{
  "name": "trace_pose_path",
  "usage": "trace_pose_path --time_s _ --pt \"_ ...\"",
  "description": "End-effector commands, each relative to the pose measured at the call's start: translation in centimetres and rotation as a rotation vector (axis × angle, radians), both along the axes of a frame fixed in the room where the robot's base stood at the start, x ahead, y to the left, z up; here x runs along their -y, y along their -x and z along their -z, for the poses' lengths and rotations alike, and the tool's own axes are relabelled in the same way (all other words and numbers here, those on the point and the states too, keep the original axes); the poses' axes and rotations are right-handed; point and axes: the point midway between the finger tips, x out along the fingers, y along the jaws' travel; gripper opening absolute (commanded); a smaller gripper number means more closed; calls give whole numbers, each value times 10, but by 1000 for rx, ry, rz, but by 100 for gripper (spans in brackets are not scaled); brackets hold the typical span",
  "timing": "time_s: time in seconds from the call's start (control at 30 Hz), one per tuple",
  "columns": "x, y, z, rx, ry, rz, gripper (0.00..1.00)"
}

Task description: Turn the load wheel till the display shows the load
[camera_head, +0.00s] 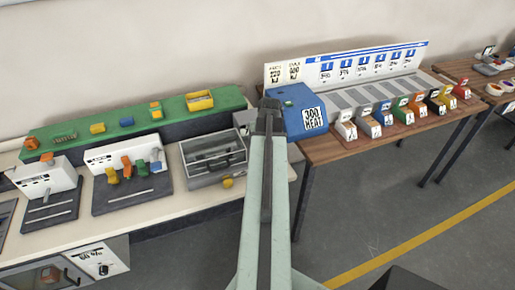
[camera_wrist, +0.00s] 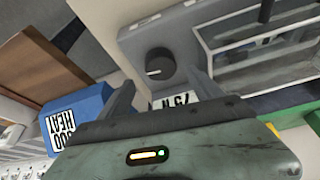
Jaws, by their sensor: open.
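The load wheel appears to be a round black knob (camera_wrist: 154,66) with a pale mark, on the face of a grey machine. A white display (camera_wrist: 172,97) below it in the wrist view shows upside-down characters, including an N; my gripper partly covers it and I cannot read it fully. My gripper (camera_wrist: 160,76) is open, its two fingers on either side of the knob in the picture. I cannot tell whether they touch it. In the head view my gripper (camera_head: 268,112) is beside the grey machine (camera_head: 213,155), and the knob is hidden.
Several coloured holders (camera_head: 400,108) line the wooden table (camera_head: 340,152).

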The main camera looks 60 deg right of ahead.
Motion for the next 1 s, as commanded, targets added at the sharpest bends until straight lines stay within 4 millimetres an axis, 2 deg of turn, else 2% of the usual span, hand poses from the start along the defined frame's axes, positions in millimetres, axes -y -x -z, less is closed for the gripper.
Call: trace_pose_path --time_s 0.03,0.23,0.33,0.57,0.6,0.8,0.83,1.0 --pt "3 -4 17 0 0 -2 75" --pt "11 -16 51 0 0 -6 75" --pt "13 -19 58 0 0 -6 75" --pt "13 -20 55 0 0 -6 75" --pt "13 -20 55 0 0 -6 72" --pt "13 -20 55 0 0 -8 16" --pt "13 -20 55 0 0 -8 12" --pt "12 -21 55 -1 1 63 13"
